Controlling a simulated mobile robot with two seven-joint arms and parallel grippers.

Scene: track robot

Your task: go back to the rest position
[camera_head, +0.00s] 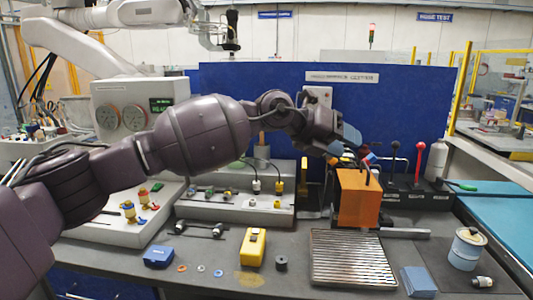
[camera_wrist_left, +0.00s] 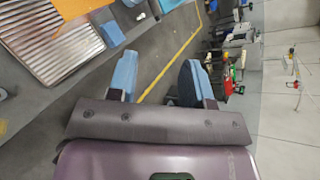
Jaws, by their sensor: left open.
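My left arm (camera_head: 200,135) reaches in from the left across the workbench. Its gripper (camera_head: 358,146) is above and behind the orange box (camera_head: 358,198), in front of the blue panel. In the left wrist view the two blue fingers of this gripper (camera_wrist_left: 160,80) are apart, with nothing between them. Floor and a yellow line show behind the fingers. Whether the gripper touches anything near the levers cannot be told from the head view. My right gripper is in neither view.
A ribbed metal tray (camera_head: 352,258) lies at the bench front, with a blue block (camera_head: 418,281) beside it. A yellow device (camera_head: 252,247) and blue box (camera_head: 158,257) stand left. A can (camera_head: 466,250) stands right.

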